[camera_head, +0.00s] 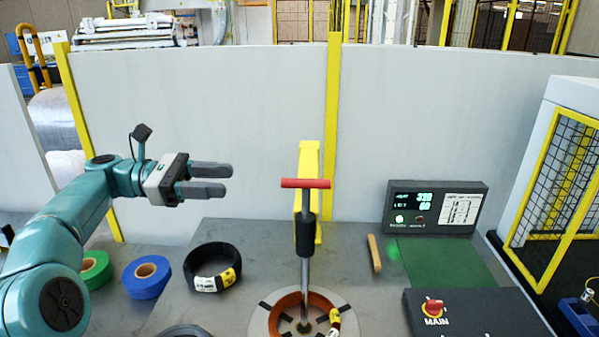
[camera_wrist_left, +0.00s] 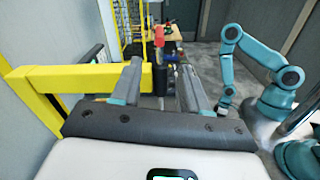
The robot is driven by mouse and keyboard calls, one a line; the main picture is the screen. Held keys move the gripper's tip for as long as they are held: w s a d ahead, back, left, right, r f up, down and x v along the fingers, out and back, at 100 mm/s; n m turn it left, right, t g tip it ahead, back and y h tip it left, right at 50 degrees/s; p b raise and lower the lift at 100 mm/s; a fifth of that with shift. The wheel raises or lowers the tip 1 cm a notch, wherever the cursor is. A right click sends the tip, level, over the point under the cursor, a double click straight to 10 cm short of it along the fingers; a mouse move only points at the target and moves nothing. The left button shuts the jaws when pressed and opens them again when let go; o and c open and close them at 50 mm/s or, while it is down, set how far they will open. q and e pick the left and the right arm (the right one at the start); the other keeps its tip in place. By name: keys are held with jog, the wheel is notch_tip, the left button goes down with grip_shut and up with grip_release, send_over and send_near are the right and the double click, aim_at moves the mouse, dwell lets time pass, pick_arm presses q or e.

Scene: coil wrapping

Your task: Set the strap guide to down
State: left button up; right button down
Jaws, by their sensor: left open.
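A post with a red T-shaped handle (camera_head: 305,183) and a black sleeve (camera_head: 305,236) stands upright in the round coil seat, before a yellow upright bracket (camera_head: 309,160). I cannot tell for sure which part is the strap guide. My left gripper (camera_head: 230,181) is open and empty, left of the red handle at about its height, apart from it.
An orange-brown coil (camera_head: 286,306) lies around the post base. A black coil (camera_head: 212,268), a blue roll (camera_head: 146,277) and a green roll (camera_head: 96,269) lie at left. A display box (camera_head: 435,208), a green mat (camera_head: 445,262) and a MAIN switch panel (camera_head: 465,311) are at right.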

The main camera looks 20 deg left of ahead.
aim_at(304, 183)
pick_arm(q)
jog(key=x, duration=1.5)
jog(key=shift+w+d+f, duration=0.1)
jog(key=shift+d, duration=0.3)
jog(key=shift+c, duration=0.2)
